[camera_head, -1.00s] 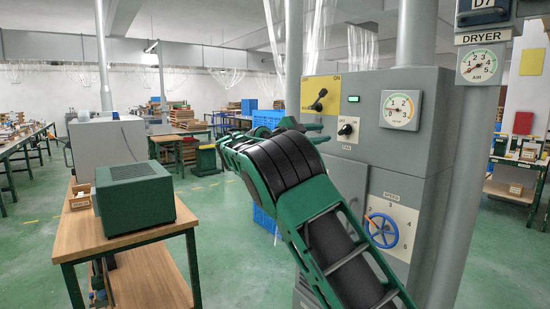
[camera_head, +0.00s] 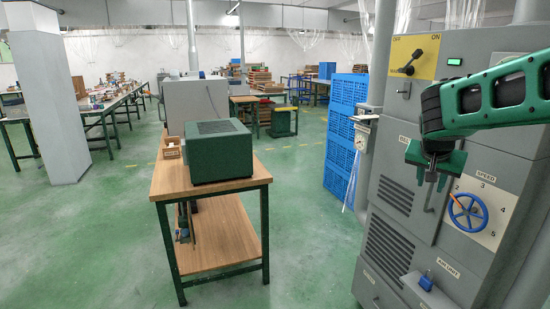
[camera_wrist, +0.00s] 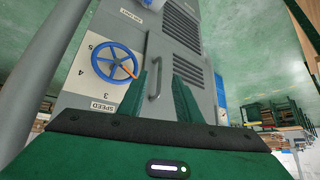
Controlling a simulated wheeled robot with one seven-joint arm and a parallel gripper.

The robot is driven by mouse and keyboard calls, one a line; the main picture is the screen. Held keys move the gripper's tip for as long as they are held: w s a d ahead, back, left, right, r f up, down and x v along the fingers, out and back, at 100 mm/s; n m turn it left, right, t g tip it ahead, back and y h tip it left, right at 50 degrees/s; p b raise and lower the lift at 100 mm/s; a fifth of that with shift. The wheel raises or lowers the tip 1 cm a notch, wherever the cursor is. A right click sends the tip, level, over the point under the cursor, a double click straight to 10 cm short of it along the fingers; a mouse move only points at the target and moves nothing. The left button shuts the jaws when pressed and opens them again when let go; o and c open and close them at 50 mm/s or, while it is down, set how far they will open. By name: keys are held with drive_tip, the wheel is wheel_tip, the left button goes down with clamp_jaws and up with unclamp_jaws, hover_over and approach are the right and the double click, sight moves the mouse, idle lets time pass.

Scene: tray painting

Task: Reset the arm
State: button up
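My green arm reaches in from the right edge of the head view, in front of the grey dryer cabinet (camera_head: 400,235). My gripper (camera_head: 432,180) points down, with its two fingers apart and nothing between them. In the wrist view the gripper (camera_wrist: 166,75) also shows two separate green fingers, with the cabinet's door handle (camera_wrist: 155,78) seen beyond the gap. I cannot tell how far the fingers are from the handle. The blue speed wheel (camera_head: 467,210) is right of and below the gripper, and shows upside down in the wrist view (camera_wrist: 115,63).
A wooden table (camera_head: 215,255) with a green box (camera_head: 218,152) stands left of the cabinet. Blue crates (camera_head: 340,150) are stacked behind the cabinet. A pale pillar (camera_head: 48,100) and benches are at the left. Green floor is open between table and cabinet.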

drive_tip(key=s+a+f+n+g+y, duration=0.1)
drive_tip(key=s+a+f+n+y, duration=0.2)
drive_tip(key=s, duration=0.4)
drive_tip(key=s+a+f+n, duration=0.3)
drive_tip(key=s+a, duration=0.3)
drive_tip(key=s, duration=0.1)
drive_tip(key=s+a+f+n+g+y, duration=0.1)
drive_tip(key=s+a+f+n+y, duration=0.2)
drive_tip(key=s, duration=0.5)
drive_tip(key=s+d+f+m+g, duration=0.1)
drive_tip(key=s+d+m+g, duration=0.1)
drive_tip(key=s+d, duration=0.3)
drive_tip(key=s+d+f+m+g, duration=0.1)
drive_tip(key=s+d+m, duration=0.3)
drive_tip(key=s, duration=0.7)
drive_tip(key=shift+d+m+g+h, duration=0.4)
drive_tip(key=shift+m+g, duration=0.1)
drive_tip(key=shift+g, duration=0.1)
drive_tip(key=shift+w+f, duration=0.2)
drive_tip(key=shift+w, duration=0.35)
drive_tip(key=shift+c, duration=0.3)
